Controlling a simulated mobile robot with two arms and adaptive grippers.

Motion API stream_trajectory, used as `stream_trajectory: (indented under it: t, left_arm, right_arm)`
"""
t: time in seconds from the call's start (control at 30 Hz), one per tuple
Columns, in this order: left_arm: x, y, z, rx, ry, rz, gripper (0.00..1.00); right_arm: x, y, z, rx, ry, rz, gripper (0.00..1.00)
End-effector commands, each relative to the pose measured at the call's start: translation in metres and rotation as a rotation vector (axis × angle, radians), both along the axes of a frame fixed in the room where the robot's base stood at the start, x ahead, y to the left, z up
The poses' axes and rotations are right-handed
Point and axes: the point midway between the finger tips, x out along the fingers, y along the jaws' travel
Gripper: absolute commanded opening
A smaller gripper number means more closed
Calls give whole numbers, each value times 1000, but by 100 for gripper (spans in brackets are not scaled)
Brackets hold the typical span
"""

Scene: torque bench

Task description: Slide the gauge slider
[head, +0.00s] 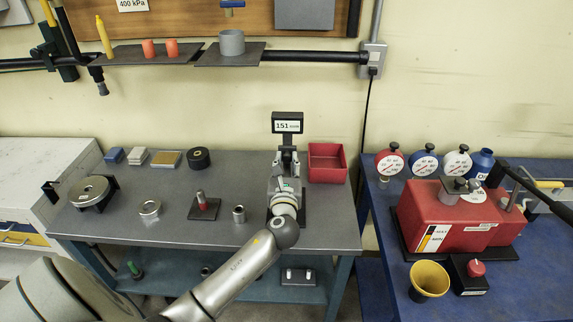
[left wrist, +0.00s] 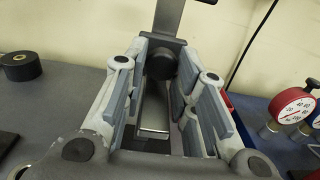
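The gauge (head: 287,122) stands at the back of the grey bench, with a dark upright and a display that appears to read 151 mm. My left gripper (head: 287,163) is in front of it and hides much of its lower part. In the left wrist view, my left gripper (left wrist: 163,78) has its fingers apart. A dark round knob (left wrist: 162,63) and a pale metal block (left wrist: 154,118) on the gauge's track show between them. The knob looks close to the fingertips; I cannot tell whether they touch it. My right gripper is not in view.
A red open bin (head: 327,163) is right of the gauge. A metal cylinder (head: 239,214) and a red-handled piece on a dark plate (head: 204,207) lie left. A black roll (head: 198,158) is further back. A blue bench (head: 525,285) with a red machine (head: 440,220) stands right.

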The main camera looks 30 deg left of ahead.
Motion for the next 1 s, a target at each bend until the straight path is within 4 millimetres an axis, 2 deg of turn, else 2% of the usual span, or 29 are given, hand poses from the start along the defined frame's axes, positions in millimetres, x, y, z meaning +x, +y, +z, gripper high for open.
stream_trajectory:
  t: [0.03, 0.13, 0.53, 0.67, 1.0]
  left_arm:
    - [0, 0, 1, 1, -1, 0, 33]
    - [0, 0, 0, 0, 0, 0, 46]
    - [-5, -4, -2, -2, 3, -1, 47]
    - [-22, -13, -2, -2, 3, -1, 47]
    - [-82, -50, -2, -2, 3, -1, 47]
  right_arm:
    - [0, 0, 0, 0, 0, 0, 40]
    - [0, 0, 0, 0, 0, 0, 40]
    - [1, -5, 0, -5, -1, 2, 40]
    - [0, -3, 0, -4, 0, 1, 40]
    - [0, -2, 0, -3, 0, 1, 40]
